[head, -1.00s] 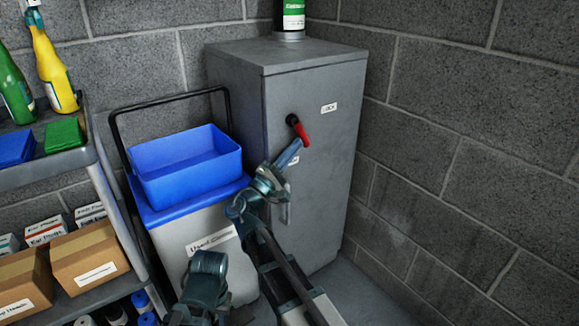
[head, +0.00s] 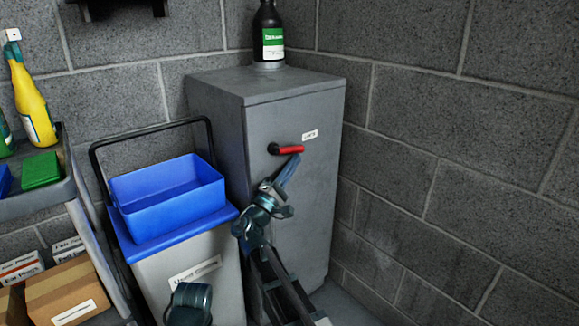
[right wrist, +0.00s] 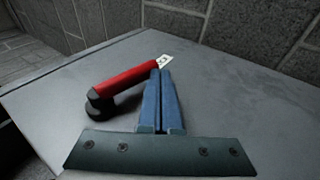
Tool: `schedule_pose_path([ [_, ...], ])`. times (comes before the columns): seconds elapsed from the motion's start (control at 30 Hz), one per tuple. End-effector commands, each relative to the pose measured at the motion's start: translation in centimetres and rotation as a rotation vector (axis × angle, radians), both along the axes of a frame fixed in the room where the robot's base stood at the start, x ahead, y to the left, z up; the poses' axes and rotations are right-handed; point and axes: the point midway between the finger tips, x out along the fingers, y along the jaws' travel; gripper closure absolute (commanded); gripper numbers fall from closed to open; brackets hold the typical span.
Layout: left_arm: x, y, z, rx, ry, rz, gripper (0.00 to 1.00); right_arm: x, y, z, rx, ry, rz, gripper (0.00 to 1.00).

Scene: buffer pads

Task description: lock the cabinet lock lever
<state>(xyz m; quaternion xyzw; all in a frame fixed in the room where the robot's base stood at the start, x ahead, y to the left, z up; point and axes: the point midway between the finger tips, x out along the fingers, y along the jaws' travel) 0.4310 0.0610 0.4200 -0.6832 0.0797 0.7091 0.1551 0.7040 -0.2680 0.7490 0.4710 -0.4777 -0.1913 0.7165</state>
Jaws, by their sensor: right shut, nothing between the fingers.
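The grey cabinet (head: 285,190) stands in the corner. Its lock lever has a red handle (head: 289,150) on a black pivot (head: 272,149), and the handle lies about level, pointing right. A small white label (head: 310,135) is above the handle's right end. My right gripper (head: 297,158) is shut and empty, its blue fingertips just below the handle's right part. In the right wrist view the shut fingers (right wrist: 160,72) are right beside the red handle (right wrist: 128,84); I cannot tell whether they touch.
A blue open bin (head: 168,195) sits on a grey bin with a black handle, left of the cabinet. A dark bottle (head: 269,35) stands on the cabinet top. A shelf cart (head: 50,203) with boxes is at left. Block walls close the right side.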

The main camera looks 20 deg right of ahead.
Motion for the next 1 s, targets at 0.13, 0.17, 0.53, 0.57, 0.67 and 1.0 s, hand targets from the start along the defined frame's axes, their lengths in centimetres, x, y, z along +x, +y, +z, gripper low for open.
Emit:
schedule_pose_path([
  [0.13, 0.00, 0.00, 0.61, 0.000, 0.000, -0.001, 0.70, 0.16, -0.45, 0.61, 0.000, 0.001, -0.001, 1.00],
  [0.17, 0.00, 0.00, 0.68, 0.000, 0.000, -0.002, 0.70, 0.20, -0.51, 0.69, 0.000, 0.001, -0.001, 1.00],
  [0.53, 0.00, 0.00, 1.16, 0.000, 0.000, -0.003, 0.70, 0.35, -0.97, 1.16, 0.000, 0.001, -0.001, 1.00],
  [0.57, 0.00, 0.00, 1.17, 0.000, 0.000, -0.003, 0.70, 0.35, -0.97, 1.18, 0.000, 0.001, -0.001, 1.00],
  [0.67, 0.00, 0.00, 1.19, 0.000, 0.000, -0.003, 0.70, 0.37, -0.99, 1.19, 0.000, 0.001, -0.001, 1.00],
  [1.0, 0.00, 0.00, 1.18, 0.000, 0.000, -0.003, 0.70, 0.35, -0.99, 1.19, 0.000, 0.001, -0.001, 1.00],
])
